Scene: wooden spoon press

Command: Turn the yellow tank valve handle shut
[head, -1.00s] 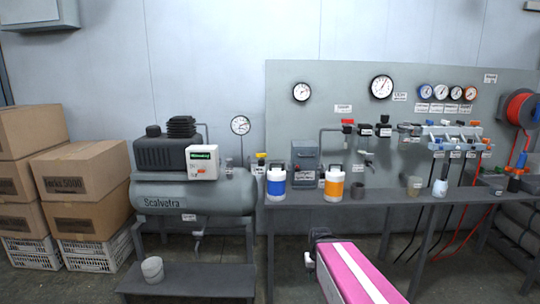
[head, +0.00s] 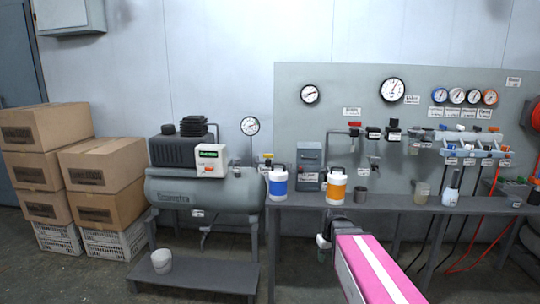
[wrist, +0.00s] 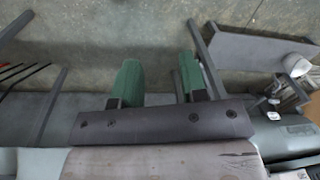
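The yellow valve handle (head: 268,156) is small in the head view, at the right end of the grey compressor tank (head: 205,191), just above and behind a blue-and-white canister. Its exact angle is too small to tell. My gripper (wrist: 158,75) shows in the wrist view with two green fingers spread apart and nothing between them. It points at the floor in front of the bench, well apart from the handle. In the head view, my pink and white arm reaches in from the bottom right and largely hides the gripper.
The blue-and-white canister (head: 278,183) and an orange-and-white canister (head: 337,186) stand on the bench (head: 420,204). A white bucket (head: 161,260) sits on the low shelf (head: 215,276) under the tank. Cardboard boxes (head: 103,165) are stacked at left. Floor left of the shelf is clear.

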